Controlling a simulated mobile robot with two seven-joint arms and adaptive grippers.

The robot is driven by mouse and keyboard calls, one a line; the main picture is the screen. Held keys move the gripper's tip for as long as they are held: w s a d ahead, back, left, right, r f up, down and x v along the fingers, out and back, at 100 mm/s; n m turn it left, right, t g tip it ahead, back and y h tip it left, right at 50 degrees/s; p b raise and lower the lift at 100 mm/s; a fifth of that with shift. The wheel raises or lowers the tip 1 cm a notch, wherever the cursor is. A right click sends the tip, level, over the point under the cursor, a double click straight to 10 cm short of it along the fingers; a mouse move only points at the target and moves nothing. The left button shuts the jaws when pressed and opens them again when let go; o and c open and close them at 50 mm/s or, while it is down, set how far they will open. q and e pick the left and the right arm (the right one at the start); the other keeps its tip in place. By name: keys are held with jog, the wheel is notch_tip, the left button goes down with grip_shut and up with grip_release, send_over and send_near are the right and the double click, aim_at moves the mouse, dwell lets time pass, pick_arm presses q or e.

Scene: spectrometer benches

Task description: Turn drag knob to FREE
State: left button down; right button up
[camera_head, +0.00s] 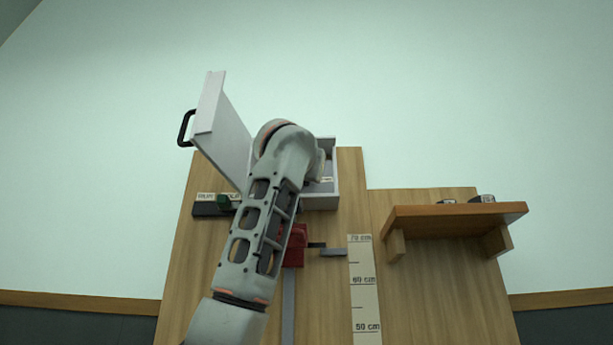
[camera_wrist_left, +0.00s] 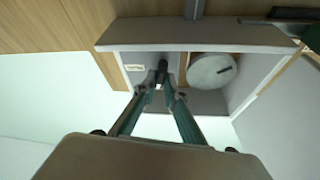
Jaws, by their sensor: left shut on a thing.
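An open white box (camera_head: 324,200) is mounted on the wooden panel; its interior also shows in the left wrist view (camera_wrist_left: 190,102). Inside it is a small dark knob (camera_wrist_left: 163,65), seemingly the drag knob, beside a small pale label (camera_wrist_left: 135,67). My left gripper (camera_wrist_left: 163,80) reaches into the box, its fingers closed around the dark knob. The label's writing and the knob's setting are too small to read. In the head view my left arm hides the gripper and much of the box. My right gripper is out of view.
The box's white door (camera_head: 226,130), with a black handle (camera_head: 186,128), stands open to the left. A round pale disc (camera_wrist_left: 212,70) sits beside the knob. Below are a red carriage (camera_head: 296,245) and a centimetre scale (camera_head: 362,290). A wooden shelf (camera_head: 455,215) juts out at right.

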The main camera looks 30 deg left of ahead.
pick_arm(q)
jog(key=shift+w+d+f+n+g+y, duration=0.1)
jog(key=shift+n+g+y, duration=0.25)
jog(key=shift+n, duration=0.6)
jog(key=shift+w+d+n+g+y, duration=0.15)
jog(key=shift+n+y, duration=0.4)
jog(key=shift+n, duration=0.4)
jog(key=shift+s+a+n+p, duration=0.15)
jog(key=shift+n+p, duration=0.15)
jog(key=shift+n, duration=0.1)
jog(key=c, duration=2.1)
grip_release()
jog(key=shift+s, duration=0.15)
jog(key=v, duration=1.1)
jog(key=shift+s+d+f, duration=0.2)
jog(key=shift+s+d, duration=0.05)
